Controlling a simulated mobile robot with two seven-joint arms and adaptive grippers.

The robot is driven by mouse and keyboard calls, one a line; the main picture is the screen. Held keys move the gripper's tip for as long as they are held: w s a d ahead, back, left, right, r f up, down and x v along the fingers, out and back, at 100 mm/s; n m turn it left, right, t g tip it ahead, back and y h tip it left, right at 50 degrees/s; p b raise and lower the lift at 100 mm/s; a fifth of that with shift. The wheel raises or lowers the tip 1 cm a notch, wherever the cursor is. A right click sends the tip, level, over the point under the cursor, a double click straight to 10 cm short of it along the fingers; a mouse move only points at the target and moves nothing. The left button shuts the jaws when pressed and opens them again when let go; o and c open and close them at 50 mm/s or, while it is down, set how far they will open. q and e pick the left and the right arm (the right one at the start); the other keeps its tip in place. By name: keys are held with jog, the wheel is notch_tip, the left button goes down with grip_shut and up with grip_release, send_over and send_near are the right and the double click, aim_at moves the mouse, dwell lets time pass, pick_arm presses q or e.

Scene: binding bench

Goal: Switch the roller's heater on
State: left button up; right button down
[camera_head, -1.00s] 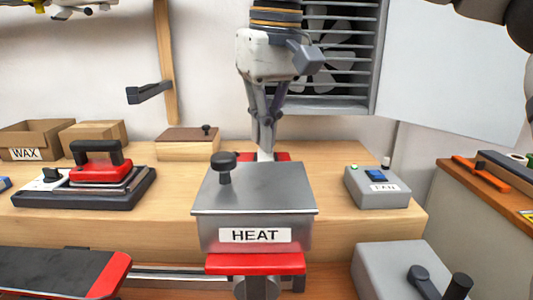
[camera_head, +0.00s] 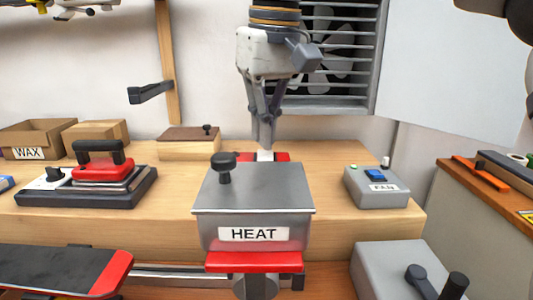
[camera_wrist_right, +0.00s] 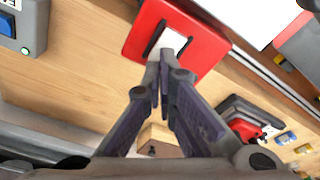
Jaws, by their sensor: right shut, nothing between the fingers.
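A grey metal box labelled HEAT (camera_head: 262,211) with a black knob on its lid stands at the front middle of the bench in the head view. Behind it is a red plate (camera_head: 283,157), mostly hidden by the box. In the wrist view the red plate (camera_wrist_right: 205,45) carries a white switch-like piece (camera_wrist_right: 171,41) in a dark slot. My right gripper (camera_head: 263,146) points down over this piece. Its fingers are shut and empty, and their tips (camera_wrist_right: 165,58) are at or very near the white piece. I cannot tell whether they touch. My left gripper is not in view.
A grey fan box (camera_head: 376,200) with a blue switch and green light stands to the right. A red iron (camera_head: 100,172) on a dark base and a WAX carton (camera_head: 20,140) stand left. A wall fan (camera_head: 325,75) is behind my right arm. Bare wood separates these.

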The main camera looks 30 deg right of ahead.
aim_at(266, 153)
jog(key=shift+r, duration=2.8)
